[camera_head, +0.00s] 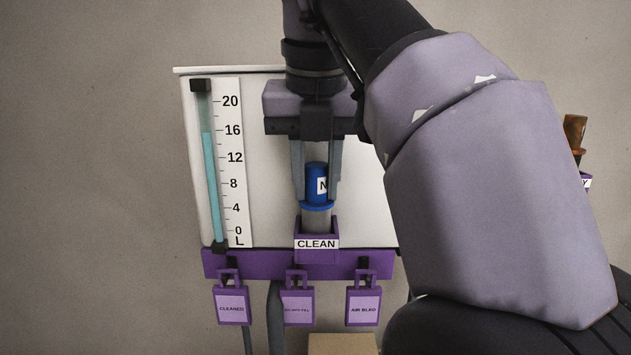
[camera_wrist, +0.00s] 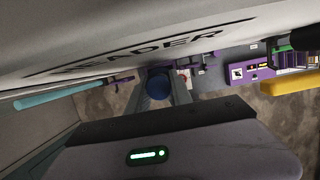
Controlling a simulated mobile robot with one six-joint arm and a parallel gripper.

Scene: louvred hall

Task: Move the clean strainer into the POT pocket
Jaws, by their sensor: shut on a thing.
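The clean strainer (camera_head: 317,183) has a blue cap with a white label, partly hidden, that starts with N, and a grey lower body. It stands upright with its lower end inside the purple pocket marked CLEAN (camera_head: 317,243). My gripper (camera_head: 318,190) points down and is shut on the blue cap, one finger on each side. In the wrist view the strainer's round blue top (camera_wrist: 157,84) shows between the fingers. I cannot make out a pocket marked POT in either view.
A white tank (camera_head: 275,160) with a level gauge (camera_head: 208,165) stands right behind my gripper. Purple tags (camera_head: 232,305) hang from a purple rail (camera_head: 260,264) below. My arm covers the right side. An orange-brown object (camera_head: 574,132) shows beyond it. In the wrist view, a yellow bar (camera_wrist: 292,87) lies right.

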